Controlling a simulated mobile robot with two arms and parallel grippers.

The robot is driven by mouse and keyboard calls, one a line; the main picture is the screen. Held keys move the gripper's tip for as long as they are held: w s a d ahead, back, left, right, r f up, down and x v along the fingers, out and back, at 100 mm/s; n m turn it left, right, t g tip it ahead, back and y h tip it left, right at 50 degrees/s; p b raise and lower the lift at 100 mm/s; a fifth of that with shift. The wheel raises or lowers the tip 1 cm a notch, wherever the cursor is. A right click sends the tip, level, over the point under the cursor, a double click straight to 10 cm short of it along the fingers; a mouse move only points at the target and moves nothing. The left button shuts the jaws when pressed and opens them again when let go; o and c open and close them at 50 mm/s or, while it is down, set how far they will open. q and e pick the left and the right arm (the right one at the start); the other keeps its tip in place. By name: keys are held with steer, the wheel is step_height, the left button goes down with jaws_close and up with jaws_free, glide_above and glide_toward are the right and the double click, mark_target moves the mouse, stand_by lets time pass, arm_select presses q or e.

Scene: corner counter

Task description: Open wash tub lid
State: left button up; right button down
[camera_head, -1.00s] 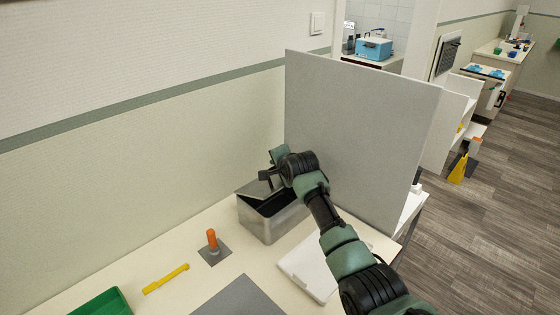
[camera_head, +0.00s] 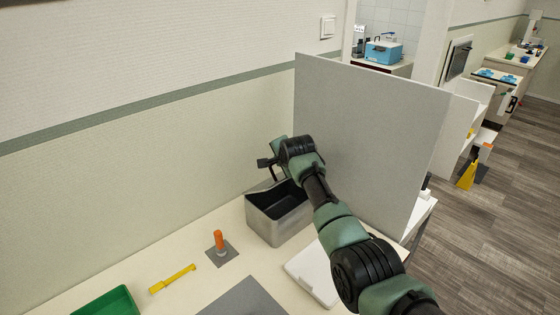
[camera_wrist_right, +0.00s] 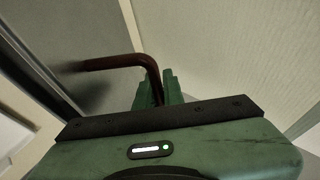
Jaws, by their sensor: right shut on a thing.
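The metal wash tub (camera_head: 278,230) stands on the counter near the wall, with its dark inside showing from above. Its lid is hard to make out in the head view; it seems raised at the back, partly hidden by my right gripper. My right gripper (camera_head: 268,165) is above the tub's back edge. In the right wrist view, its green fingers (camera_wrist_right: 158,95) are shut on a bent reddish-brown handle (camera_wrist_right: 115,63). My left gripper is not in view.
A tall grey panel (camera_head: 365,130) stands right of the tub, close to my right arm. On the counter are a white board (camera_head: 312,272), an orange-handled tool (camera_head: 219,240) on a grey square, a yellow tool (camera_head: 172,278) and a green tray (camera_head: 108,303).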

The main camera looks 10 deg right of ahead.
steer(key=c, duration=1.5)
jaws_free()
steer(key=shift+f, duration=0.1)
steer(key=shift+c, duration=0.2)
steer(key=shift+b+v, duration=0.65)
steer(key=shift+v, duration=3.2)
